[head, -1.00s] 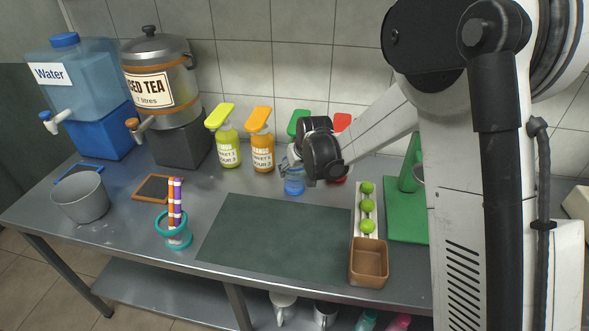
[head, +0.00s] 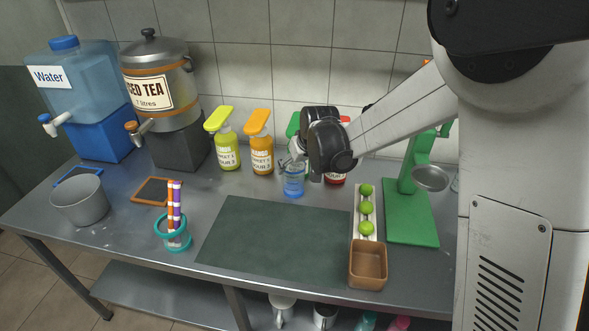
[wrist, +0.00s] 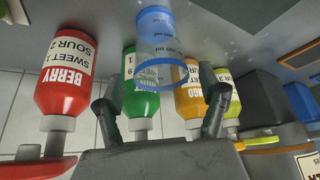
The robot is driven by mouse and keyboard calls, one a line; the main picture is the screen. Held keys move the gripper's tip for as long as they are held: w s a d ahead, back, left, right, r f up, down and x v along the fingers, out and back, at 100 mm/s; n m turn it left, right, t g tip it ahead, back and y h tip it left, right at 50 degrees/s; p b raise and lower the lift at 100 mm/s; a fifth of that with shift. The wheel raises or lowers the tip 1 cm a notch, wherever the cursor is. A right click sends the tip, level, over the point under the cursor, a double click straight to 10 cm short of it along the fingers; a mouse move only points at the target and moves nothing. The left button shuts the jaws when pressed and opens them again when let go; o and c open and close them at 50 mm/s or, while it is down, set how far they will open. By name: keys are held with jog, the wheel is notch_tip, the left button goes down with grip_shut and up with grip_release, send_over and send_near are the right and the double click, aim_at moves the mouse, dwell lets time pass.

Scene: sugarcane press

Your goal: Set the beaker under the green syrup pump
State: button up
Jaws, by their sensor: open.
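The clear blue beaker (head: 293,183) stands upright on the counter in front of the green syrup pump (head: 293,124), whose bottle is mostly hidden behind it and my gripper. In the wrist view, which is turned over, the beaker (wrist: 162,38) overlaps the green bottle (wrist: 142,92). My gripper (head: 296,160) is at the beaker's upper right in the head view. In the wrist view, the fingers of my gripper (wrist: 160,112) are spread, with nothing between the tips; the beaker is beyond them. I cannot tell whether the beaker is directly under the spout.
A red berry bottle (wrist: 65,80) is close beside my gripper; orange (head: 260,150) and yellow (head: 226,150) pump bottles stand to the left. A lime tray (head: 354,215), brown box (head: 368,264) and green press (head: 408,215) are to the right. The dark mat (head: 270,240) is clear.

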jog(key=v, duration=0.6)
jog(key=shift+r, duration=0.3)
jog(key=shift+s+d, duration=0.1)
jog(key=shift+s, duration=0.1)
jog(key=s+d+r+m, duration=0.1)
jog(key=s+d+r, duration=0.5)
jog(key=s+r, duration=0.1)
jog(key=s+d+m+h, duration=0.1)
jog(key=s+d, duration=0.3)
jog(key=s, duration=0.4)
jog(key=s+d+r+m+t, duration=0.1)
jog(key=s+d, duration=0.3)
jog(key=s, duration=0.4)
jog(key=s+d+m+h, duration=0.1)
jog(key=s+d, duration=0.3)
jog(key=s, duration=0.4)
jog(key=shift+s+d+r+m+t+h, duration=0.15)
jog(key=shift+s+d+m+t+h, duration=0.15)
jog(key=shift+d+m+t, duration=0.1)
